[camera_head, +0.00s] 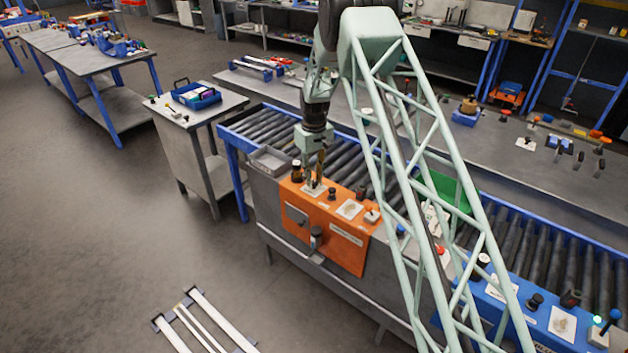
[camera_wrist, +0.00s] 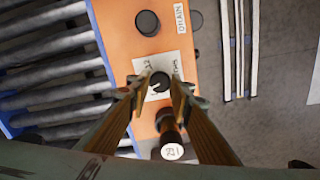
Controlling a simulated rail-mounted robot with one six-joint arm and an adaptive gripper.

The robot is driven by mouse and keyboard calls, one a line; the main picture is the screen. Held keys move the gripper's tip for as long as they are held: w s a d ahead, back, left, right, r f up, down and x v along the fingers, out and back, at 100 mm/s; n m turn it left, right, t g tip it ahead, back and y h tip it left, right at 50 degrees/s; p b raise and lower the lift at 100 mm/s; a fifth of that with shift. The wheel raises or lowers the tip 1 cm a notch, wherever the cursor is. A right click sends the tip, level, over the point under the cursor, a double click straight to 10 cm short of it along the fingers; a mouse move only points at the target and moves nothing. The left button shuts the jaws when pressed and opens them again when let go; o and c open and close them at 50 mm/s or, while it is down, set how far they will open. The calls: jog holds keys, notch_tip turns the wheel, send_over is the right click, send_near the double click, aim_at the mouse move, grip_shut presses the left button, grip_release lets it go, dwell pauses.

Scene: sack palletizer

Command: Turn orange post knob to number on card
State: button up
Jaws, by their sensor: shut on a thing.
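The orange post (camera_head: 325,232) stands beside the roller conveyor, its sloped top carrying several controls. My gripper (camera_head: 315,184) points down at a dial on its top left. In the wrist view, a dark round knob (camera_wrist: 160,81) with a pale pointer mark sits on a white dial plate (camera_wrist: 152,67). My gripper's fingers (camera_wrist: 159,98) are shut on this knob, one on each side. The dial's printed figures are too small and turned to read surely. A white card (camera_head: 349,209) lies right of the dial on the post; its print is unreadable.
A dark cylinder with a white marked top (camera_wrist: 172,151) stands close to the fingers. A black button (camera_wrist: 148,22) and a DRAIN label (camera_wrist: 181,18) are nearby. A grey tray (camera_head: 269,160) sits left of the post. A blue post (camera_head: 510,308) stands at right.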

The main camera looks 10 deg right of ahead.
aim_at(314, 182)
dwell(0.4)
jog(key=o, duration=0.9)
jog(key=shift+r, duration=0.1)
jog(key=shift+r, duration=5.9)
